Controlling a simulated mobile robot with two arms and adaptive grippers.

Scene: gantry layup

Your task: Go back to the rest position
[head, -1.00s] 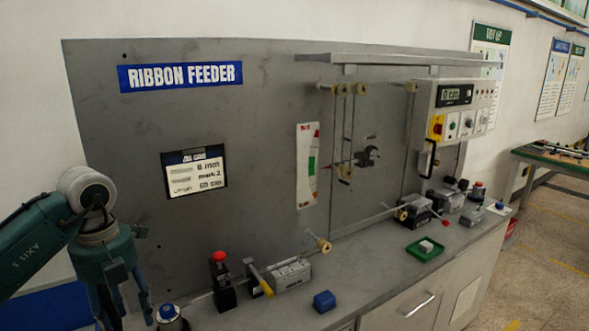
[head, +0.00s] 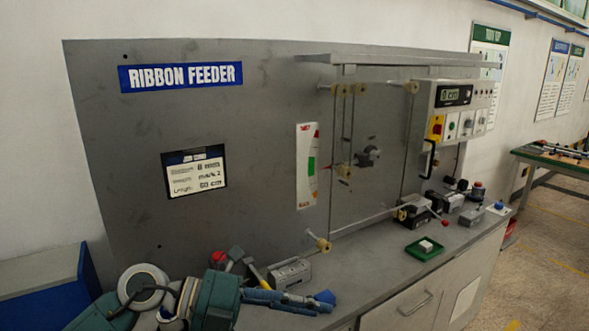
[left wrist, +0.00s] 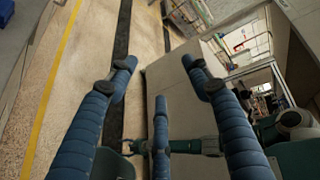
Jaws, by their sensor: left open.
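My left arm comes in low at the left of the head view. My right gripper does not show in the head view.
The ribbon feeder panel (head: 250,130) stands behind the bench. A red-topped post (head: 218,258) and a grey clamp block (head: 290,272) are close behind my left gripper. The bench in front of the tray is clear.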

